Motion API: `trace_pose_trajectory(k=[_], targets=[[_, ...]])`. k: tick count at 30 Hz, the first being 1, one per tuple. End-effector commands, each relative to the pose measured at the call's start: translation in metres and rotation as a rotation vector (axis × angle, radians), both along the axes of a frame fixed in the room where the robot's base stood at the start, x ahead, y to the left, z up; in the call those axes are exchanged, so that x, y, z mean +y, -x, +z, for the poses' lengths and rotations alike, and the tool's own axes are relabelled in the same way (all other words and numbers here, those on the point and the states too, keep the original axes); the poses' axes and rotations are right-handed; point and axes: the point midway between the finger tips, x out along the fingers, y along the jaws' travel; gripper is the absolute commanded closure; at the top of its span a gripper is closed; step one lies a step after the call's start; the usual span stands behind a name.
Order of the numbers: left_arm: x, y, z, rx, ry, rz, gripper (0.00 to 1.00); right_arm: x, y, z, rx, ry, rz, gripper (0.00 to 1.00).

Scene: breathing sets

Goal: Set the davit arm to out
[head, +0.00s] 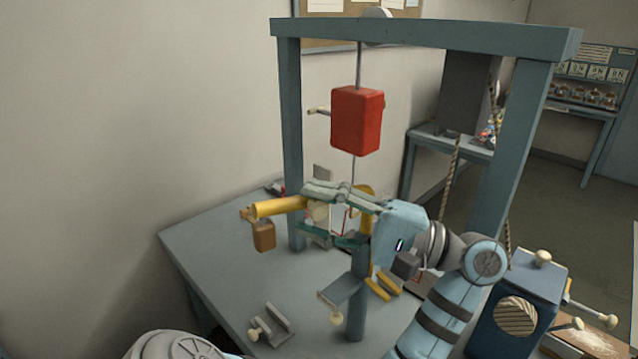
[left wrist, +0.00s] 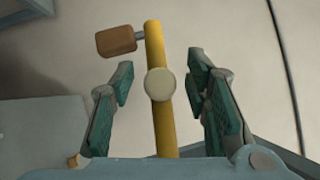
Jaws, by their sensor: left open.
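The davit arm is a yellow bar (head: 278,207) on a blue-grey post (head: 357,305) above the table. It points left in the head view, and a brown block (head: 263,236) hangs near its free end. In the left wrist view the yellow bar (left wrist: 155,40) runs between the fingers, with a round cream knob (left wrist: 160,84) on it and the brown block (left wrist: 116,41) beyond. My left gripper (head: 306,213) is open around the bar and knob. Gaps show on both sides of the bar in the wrist view. My right gripper is not in view.
A blue-grey frame (head: 430,37) stands over the table (head: 215,250), with a red block (head: 357,120) hanging on a rod. A small grey bracket with a knob (head: 272,325) lies at the front. A blue box with knobs (head: 520,275) stands at right. The table's left part is clear.

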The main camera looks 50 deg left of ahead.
Motion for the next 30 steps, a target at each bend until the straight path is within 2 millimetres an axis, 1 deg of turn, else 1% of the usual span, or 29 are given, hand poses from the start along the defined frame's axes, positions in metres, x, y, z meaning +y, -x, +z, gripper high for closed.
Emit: trace_pose_trajectory(k=[2, 9, 13, 30], targets=[[-0.004, -0.004, -0.001, 0.0, 0.003, 0.0, 0.57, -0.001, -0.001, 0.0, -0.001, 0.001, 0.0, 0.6], [-0.042, -0.036, -0.01, 0.003, 0.002, -0.003, 0.57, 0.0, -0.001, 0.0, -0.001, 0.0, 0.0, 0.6], [-0.055, -0.046, -0.013, 0.001, 0.001, 0.0, 0.57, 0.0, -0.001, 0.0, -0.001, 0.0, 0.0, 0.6], [-0.057, -0.047, -0.014, 0.0, 0.0, 0.0, 0.57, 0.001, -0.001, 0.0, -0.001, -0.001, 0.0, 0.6]])
